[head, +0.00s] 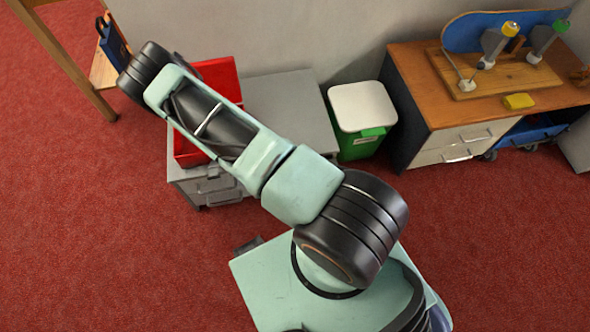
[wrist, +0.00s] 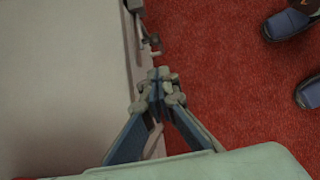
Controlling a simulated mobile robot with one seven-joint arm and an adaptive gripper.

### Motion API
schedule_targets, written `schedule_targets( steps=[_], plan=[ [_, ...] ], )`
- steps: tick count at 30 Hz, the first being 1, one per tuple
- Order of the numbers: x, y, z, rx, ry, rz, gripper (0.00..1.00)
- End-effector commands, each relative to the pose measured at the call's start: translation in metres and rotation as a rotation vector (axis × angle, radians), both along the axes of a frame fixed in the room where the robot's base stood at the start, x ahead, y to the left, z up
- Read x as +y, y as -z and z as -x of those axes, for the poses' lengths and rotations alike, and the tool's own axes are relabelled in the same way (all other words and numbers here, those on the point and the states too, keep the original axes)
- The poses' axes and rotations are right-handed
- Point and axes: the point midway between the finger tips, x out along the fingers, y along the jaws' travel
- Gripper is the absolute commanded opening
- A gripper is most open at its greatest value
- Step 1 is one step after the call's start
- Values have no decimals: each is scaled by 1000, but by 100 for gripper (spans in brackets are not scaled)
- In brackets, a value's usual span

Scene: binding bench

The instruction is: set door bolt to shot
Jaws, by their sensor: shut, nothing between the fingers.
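A pale panel (wrist: 60,80), which looks like the door, fills the left of the wrist view. Its edge runs down beside the red floor. A small grey metal fitting (wrist: 151,41) on this edge looks like part of the bolt; I cannot tell its position. My gripper (wrist: 159,76) is shut and empty, its fingertips just below this fitting in the picture. I cannot tell whether they touch it. In the head view my arm reaches to the upper left, and neither the gripper nor the bolt can be made out.
Two blue-grey rounded objects (wrist: 290,22) stand on the red floor at the right. In the head view, a red box (head: 225,78) sits on a grey cabinet (head: 290,105). A green bin (head: 362,108) and a wooden bench (head: 420,85) stand to the right. Red floor is clear at lower left.

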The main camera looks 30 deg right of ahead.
Motion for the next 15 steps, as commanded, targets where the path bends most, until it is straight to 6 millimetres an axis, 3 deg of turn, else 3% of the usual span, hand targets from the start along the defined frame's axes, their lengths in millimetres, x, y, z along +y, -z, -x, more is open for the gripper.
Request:
schedule_targets(
  steps=[1,6,15],
  plan=[
    [5,-10,-1,0,0,0,0],
    [13,-23,-3,1,-1,1,0],
    [15,-26,-3,2,0,2,0]
  ],
)
